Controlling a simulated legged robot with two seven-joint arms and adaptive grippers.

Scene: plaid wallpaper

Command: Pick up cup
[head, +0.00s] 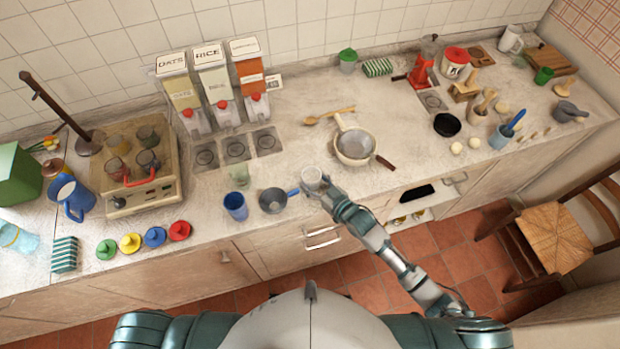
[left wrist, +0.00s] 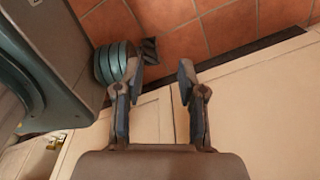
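A small white cup (head: 312,176) is near the counter's front edge in the head view, at the fingers of my right gripper (head: 318,187). The fingers are small and partly overlap the cup, so I cannot tell whether they grip it or only touch it. A blue cup (head: 235,207) and a pale green glass (head: 239,174) stand to the left. My left gripper (left wrist: 161,72) is open and empty in the left wrist view, over the floor and cabinet fronts; it is not visible in the head view.
A small grey pan (head: 273,201) with a blue handle lies just left of the white cup. A strainer on a pot (head: 354,146) sits to the right. Dispensers (head: 215,85) stand at the back. A chair (head: 553,232) is on the floor at right.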

